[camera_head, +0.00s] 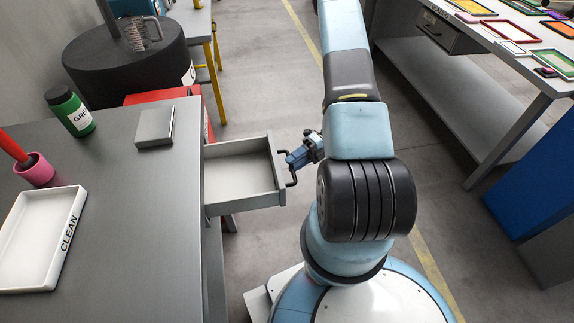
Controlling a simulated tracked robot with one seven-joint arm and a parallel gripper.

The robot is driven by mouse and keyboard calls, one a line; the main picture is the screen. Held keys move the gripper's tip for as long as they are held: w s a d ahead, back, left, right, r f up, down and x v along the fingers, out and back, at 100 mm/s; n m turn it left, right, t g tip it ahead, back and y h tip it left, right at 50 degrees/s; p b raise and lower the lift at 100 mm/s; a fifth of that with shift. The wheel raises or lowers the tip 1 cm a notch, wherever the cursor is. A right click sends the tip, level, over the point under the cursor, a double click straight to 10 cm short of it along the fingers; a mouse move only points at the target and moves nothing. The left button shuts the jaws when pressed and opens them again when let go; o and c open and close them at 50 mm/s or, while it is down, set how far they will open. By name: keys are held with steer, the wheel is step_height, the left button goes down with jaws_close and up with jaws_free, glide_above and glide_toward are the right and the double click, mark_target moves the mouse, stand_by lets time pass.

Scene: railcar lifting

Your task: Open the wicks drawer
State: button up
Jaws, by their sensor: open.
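A grey drawer (239,187) stands pulled out from the right side of the grey workbench on the left. Its inside looks empty from here, and no label on it is readable. A dark bar handle (291,172) is on its front panel. My gripper (290,162) is at the drawer front, close beside the handle, with its jaws open. I cannot tell whether it touches the handle.
The workbench (150,240) holds a white CLEAN tray (68,232), a green bottle (70,111), a pink cup (36,170) and a grey block (155,128). Another table (510,70) with coloured frames stands at the right.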

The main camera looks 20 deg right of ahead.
steer(key=v, duration=1.1)
steer(key=shift+d, duration=0.4)
steer(key=shift+w, duration=0.15)
steer(key=w+a+r+n+g+h, duration=0.1)
steer(key=a+r+n+h, duration=0.3)
steer(key=r+n, duration=0.65)
steer(key=w+a+r+n+h, duration=0.1)
steer(key=a+r+n+h, duration=0.4)
steer(key=r, duration=1.1)
steer(key=s+a+r+n+t+h, duration=0.3)
steer(key=s+a+r+n+t, duration=0.1)
steer(key=s+r+n, duration=0.3)
steer(key=s+a+r+n+t+h, duration=0.3)
steer(key=s+r+n+t, duration=0.2)
steer(key=s+r+n, duration=0.3)
steer(key=shift+a+r+n+h, duration=0.3)
steer(key=shift+a+r+n, duration=0.05)
steer(key=shift+r+n, duration=1.9)
